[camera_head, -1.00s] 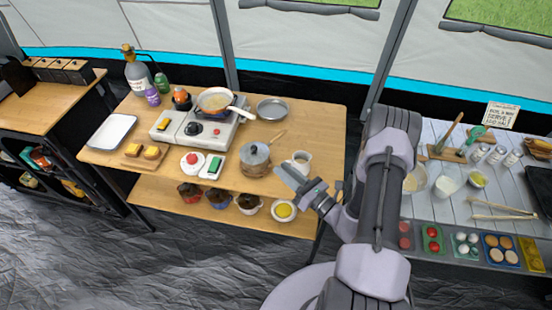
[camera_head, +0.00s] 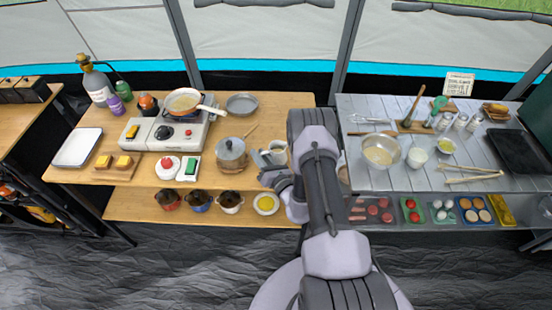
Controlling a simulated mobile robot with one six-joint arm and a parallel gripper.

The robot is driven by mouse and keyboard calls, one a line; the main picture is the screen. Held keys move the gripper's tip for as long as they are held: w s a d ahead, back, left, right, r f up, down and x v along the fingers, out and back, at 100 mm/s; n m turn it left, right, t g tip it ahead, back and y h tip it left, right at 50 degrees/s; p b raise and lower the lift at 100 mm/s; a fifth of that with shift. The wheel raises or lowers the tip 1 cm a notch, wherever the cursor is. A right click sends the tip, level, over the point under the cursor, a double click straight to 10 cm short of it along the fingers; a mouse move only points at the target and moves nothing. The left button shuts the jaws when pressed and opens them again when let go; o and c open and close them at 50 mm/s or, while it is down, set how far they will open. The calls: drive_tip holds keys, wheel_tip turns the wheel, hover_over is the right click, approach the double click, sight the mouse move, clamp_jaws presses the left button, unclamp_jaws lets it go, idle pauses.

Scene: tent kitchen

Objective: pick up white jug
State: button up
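A small white vessel (camera_head: 277,147), which looks like the white jug, stands on the wooden table (camera_head: 280,109) near its right end. It is partly hidden by my gripper (camera_head: 266,159), which is in front of it at the table's right side. I cannot tell whether the fingers touch the vessel, or whether they are open or shut. Another white vessel (camera_head: 418,154) stands on the grey table to the right, beside a metal bowl (camera_head: 381,150).
A lidded pot (camera_head: 231,154) with a wooden spoon stands just left of my gripper. Farther left is a camp stove (camera_head: 167,134) with a pan (camera_head: 184,101). Pots and a yellow-filled bowl (camera_head: 266,204) stand on the lower shelf.

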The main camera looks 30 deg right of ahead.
drive_tip(key=w, duration=0.2)
drive_tip(key=shift+w, duration=0.4)
clamp_jaws()
idle(1.0)
